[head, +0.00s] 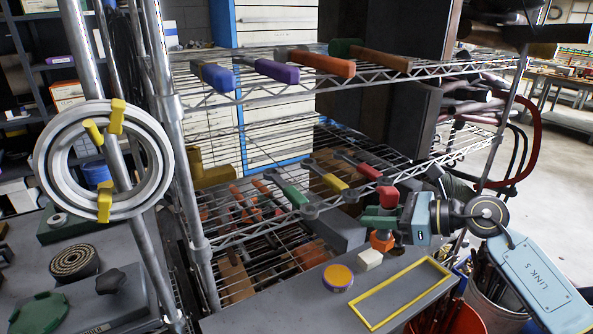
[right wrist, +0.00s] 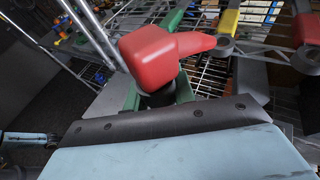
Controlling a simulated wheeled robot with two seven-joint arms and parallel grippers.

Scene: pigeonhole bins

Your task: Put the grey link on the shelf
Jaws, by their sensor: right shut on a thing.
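My right gripper (head: 382,217) is shut on an upright part with a red end (head: 388,195) on top. An orange-red piece (head: 381,241) shows just below the fingers. In the right wrist view the red end (right wrist: 160,52) points to the right, with a dark stem under it between green fingers. The stem is mostly hidden, so I cannot tell if this part is the grey link. The gripper is in front of the wire shelf (head: 435,163), above the table's back edge. Grey bars with coloured ends, such as a green one (head: 293,195) and a yellow one (head: 334,182), lie on that shelf.
The upper shelf holds several coloured bars, one purple (head: 277,71). On the grey table (head: 290,318) are a yellow-and-purple puck (head: 338,275), a white block (head: 370,259) and a yellow frame (head: 362,318). A shelf post (head: 187,150) stands at the left.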

